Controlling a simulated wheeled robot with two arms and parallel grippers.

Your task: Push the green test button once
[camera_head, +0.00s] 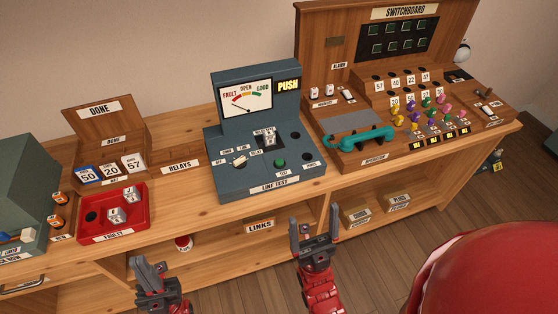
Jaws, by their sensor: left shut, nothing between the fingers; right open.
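The green test button (280,164) sits on the sloping front panel of the blue-grey line test box (231,178). The box has a dial reading fault, open and good, and a "PUSH" sign beside it. A white relay (269,138) stands in the socket on the panel above the button. My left gripper (150,269) is shut and empty, below and left of the box, in front of the bench. My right gripper (314,226) is open and empty, with its fingers pointing up, below and right of the button. Neither gripper touches the box.
A red faulty tray (147,222) with two relays stands left of the box, and a wooden done tray (85,150) with numbered cards is behind it. The wooden switchboard (330,45), with a teal handset (353,138), stands right. The bench's front strip (203,210) is clear.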

